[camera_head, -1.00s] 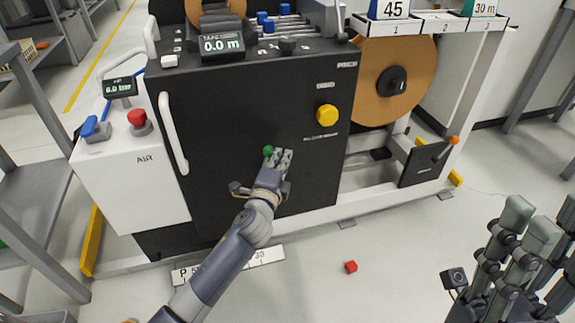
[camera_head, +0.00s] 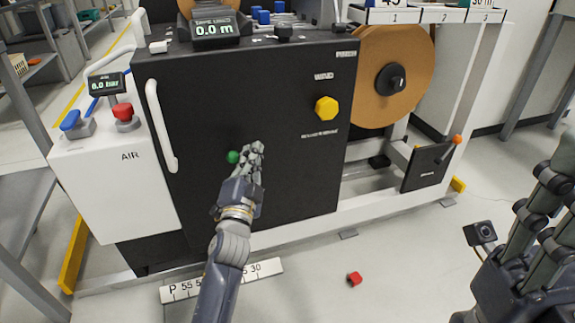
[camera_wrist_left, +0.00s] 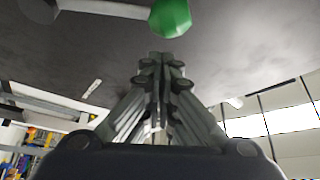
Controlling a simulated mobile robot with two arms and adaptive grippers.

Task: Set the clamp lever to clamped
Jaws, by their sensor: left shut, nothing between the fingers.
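A lever with a green knob (camera_head: 233,157) sits on the front of the black cabinet; I take it for the clamp lever. In the left wrist view its green knob (camera_wrist_left: 172,17) ends a pale rod running left towards a dark round piece. My left gripper (camera_head: 252,152) is shut and empty, its fingertips close to the knob's right side; I cannot tell whether they touch. In the left wrist view the shut fingertips (camera_wrist_left: 163,60) lie just below the knob. My right gripper (camera_head: 545,215) is open and empty at the right edge, away from the cabinet.
The black cabinet (camera_head: 285,85) carries a yellow knob (camera_head: 326,108) and a white door handle (camera_head: 161,125). An orange-tipped lever (camera_head: 457,139) is at the lower right.

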